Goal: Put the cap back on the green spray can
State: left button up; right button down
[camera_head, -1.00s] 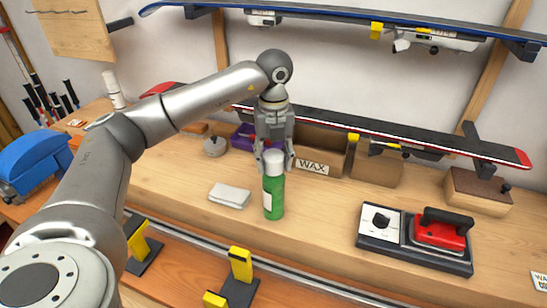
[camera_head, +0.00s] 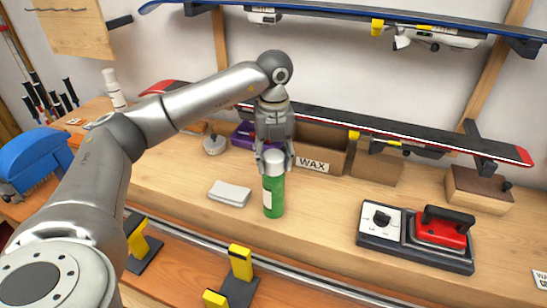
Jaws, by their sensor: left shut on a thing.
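The green spray can (camera_head: 274,197) stands upright on the wooden bench, with a white label on its left side. A whitish-grey cap (camera_head: 274,160) is at the top of the can, between the fingers of my left gripper (camera_head: 274,158). My left gripper points down from above and is shut on the cap. The cap looks in line with the can and touching its top; whether it is fully seated cannot be told. My right gripper is not in view.
A grey folded cloth (camera_head: 230,194) lies left of the can. A red waxing iron (camera_head: 441,229) on its base is to the right. A box marked WAX (camera_head: 318,165) and a ski (camera_head: 390,138) are behind. Yellow-topped clamps (camera_head: 241,262) stand in front.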

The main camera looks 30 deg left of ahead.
pick_arm(q)
jog(key=shift+f, duration=0.1)
dwell(0.3)
jog(key=o, duration=0.7)
jog(key=shift+o, duration=0.6)
jog(key=o, duration=0.4)
jog(key=shift+r+p, duration=2.1)
jog(key=shift+r, duration=0.95)
jog(key=shift+c, duration=0.2)
